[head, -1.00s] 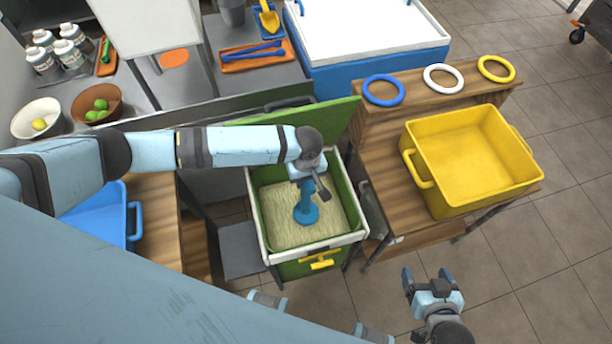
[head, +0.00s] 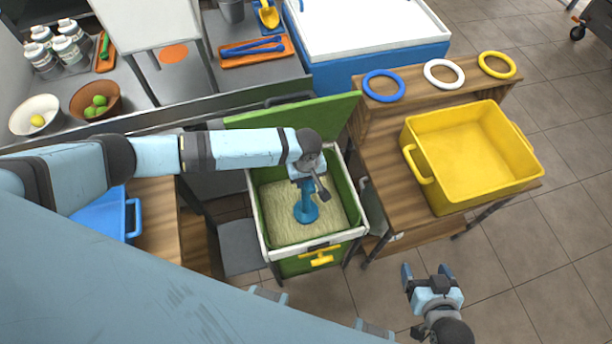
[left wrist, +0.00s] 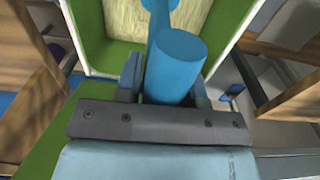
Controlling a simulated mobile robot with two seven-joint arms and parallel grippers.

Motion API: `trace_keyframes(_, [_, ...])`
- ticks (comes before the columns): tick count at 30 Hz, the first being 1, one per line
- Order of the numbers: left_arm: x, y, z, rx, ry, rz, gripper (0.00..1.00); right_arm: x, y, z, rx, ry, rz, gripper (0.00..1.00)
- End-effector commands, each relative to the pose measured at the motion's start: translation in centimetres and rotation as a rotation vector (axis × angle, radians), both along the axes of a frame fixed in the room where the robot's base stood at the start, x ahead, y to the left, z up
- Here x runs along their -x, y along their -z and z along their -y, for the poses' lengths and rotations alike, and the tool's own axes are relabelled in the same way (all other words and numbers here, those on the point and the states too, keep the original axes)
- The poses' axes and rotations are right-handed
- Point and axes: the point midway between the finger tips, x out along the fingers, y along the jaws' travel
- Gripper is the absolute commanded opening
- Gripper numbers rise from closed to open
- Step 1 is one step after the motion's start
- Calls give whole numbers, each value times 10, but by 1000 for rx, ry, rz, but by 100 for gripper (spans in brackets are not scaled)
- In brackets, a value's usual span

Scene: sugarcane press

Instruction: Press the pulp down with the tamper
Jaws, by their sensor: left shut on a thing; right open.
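The blue tamper (head: 306,207) stands upright in the green bin (head: 349,186), its round foot on or just above the pale pulp (head: 279,220). I cannot tell whether the foot sinks into the pulp. My left gripper (head: 307,180) is shut on the tamper's handle from above. In the left wrist view the blue handle (left wrist: 177,66) sits between the two fingers (left wrist: 165,85), with the pulp (left wrist: 122,20) beyond. My right gripper (head: 428,272) is open and empty, above the floor at the lower right.
The bin's green lid (head: 300,113) stands open behind it. A yellow crate (head: 475,150) is on the wooden table at the right, with blue, white and yellow rings (head: 444,75) on the shelf behind. A blue crate (head: 134,218) is at the left. Floor is clear at lower right.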

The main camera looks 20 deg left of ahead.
Motion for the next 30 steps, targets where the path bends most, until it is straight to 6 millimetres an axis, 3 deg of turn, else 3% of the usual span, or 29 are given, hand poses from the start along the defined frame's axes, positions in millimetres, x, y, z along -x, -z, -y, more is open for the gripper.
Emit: trace_keyframes(30, [1, 16, -1, -2, 0, -3, 7, 0, 5, 1, 1, 1, -2, 81])
